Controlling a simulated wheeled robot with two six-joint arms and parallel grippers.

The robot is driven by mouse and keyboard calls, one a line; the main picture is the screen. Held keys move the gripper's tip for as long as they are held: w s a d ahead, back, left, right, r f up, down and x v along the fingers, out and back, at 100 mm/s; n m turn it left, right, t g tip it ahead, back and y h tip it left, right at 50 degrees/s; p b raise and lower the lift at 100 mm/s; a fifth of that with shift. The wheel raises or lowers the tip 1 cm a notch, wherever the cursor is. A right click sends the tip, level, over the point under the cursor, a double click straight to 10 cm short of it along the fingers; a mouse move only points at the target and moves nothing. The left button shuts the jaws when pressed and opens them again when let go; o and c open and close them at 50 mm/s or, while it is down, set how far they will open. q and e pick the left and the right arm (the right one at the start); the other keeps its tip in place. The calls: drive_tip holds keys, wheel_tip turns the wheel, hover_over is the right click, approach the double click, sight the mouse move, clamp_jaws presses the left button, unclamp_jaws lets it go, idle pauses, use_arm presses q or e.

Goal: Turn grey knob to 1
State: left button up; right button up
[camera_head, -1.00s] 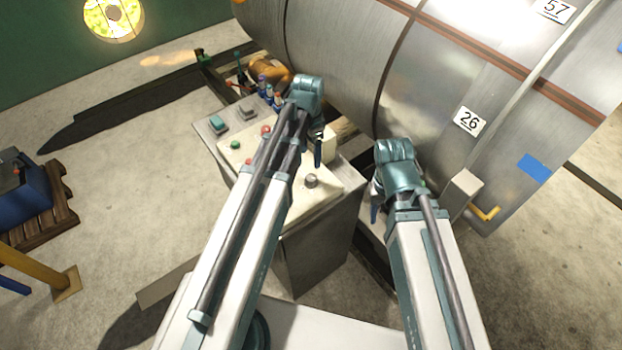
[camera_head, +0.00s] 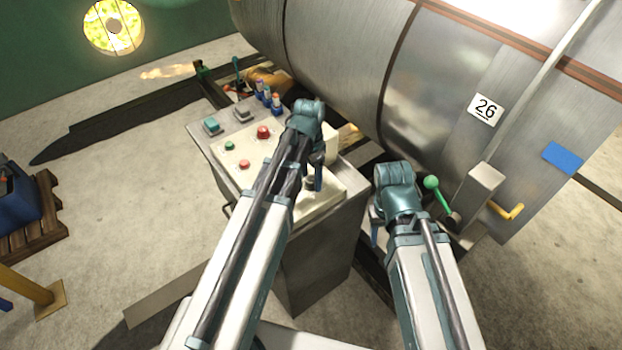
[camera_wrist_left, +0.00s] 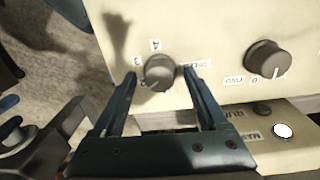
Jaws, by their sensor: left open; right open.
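A round grey knob (camera_wrist_left: 160,72) sits on the cream control panel (camera_wrist_left: 222,22) in the left wrist view, with marks 3 and 4 near it; its setting is hard to read. My left gripper (camera_wrist_left: 160,80) is open, with one finger on each side of this knob; contact cannot be told. In the head view my left gripper (camera_head: 314,182) points down at the panel's near right part and largely hides the knob. A second grey knob (camera_wrist_left: 268,60) stands to the right, its white line toward a 0 mark. My right gripper (camera_head: 376,228) is open, right of the cabinet.
The panel also carries a red mushroom button (camera_head: 263,132), a green button (camera_head: 229,146) and a smaller red button (camera_head: 244,164). A large metal cylinder (camera_head: 430,80) rises behind. A green-balled lever (camera_head: 432,182) and yellow handle (camera_head: 508,212) are near my right arm.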

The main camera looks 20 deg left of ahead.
use_arm(q)
clamp_jaws()
idle(0.3)
drive_tip(key=shift+n, duration=0.3)
drive_tip(key=n, duration=0.5)
drive_tip(key=shift+n, duration=0.4)
drive_tip(key=n, duration=0.5)
drive_tip(key=shift+n, duration=0.4)
